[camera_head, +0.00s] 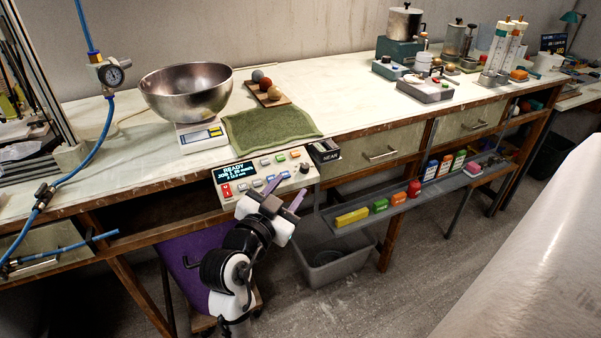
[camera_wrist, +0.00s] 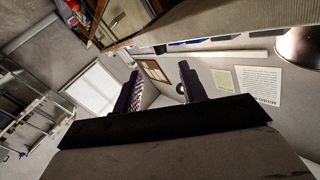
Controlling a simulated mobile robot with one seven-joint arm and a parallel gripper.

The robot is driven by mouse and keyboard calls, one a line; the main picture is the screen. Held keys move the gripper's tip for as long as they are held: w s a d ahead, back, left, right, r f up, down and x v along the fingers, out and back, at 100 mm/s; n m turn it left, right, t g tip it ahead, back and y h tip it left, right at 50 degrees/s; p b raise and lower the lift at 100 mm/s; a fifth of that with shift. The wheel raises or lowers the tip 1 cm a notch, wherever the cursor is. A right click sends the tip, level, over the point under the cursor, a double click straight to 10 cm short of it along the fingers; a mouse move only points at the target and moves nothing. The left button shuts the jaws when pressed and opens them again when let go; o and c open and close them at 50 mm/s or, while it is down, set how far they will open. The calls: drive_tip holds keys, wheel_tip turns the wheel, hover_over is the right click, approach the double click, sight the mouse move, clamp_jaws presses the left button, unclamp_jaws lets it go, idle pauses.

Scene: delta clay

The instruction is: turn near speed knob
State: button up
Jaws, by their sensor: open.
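A pale control panel (camera_head: 240,190) with a lit display and several coloured buttons sits at the bench's front edge. A dark round knob (camera_head: 304,168) is at its right end. A black box (camera_head: 325,152) marked NEAR stands beside it. Farther right, two small bench units, a nearer one (camera_head: 427,92) and a farther one (camera_head: 388,68), carry small coloured parts. No speed label is readable. My gripper (camera_head: 285,191) is open and empty, just in front of the panel, below and left of the dark knob. In the wrist view its two dark fingers (camera_wrist: 160,72) are apart with nothing between them.
A steel bowl (camera_head: 187,88) on a scale and a green cloth (camera_head: 270,130) are behind the panel. A shelf (camera_head: 340,231) with several coloured boxes hangs below the bench edge at right. A grey bin (camera_head: 340,272) stands on the floor.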

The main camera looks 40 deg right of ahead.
sight(304, 169)
drive_tip(key=p+x, duration=0.1)
drive_tip(key=x, duration=0.6)
clamp_jaws()
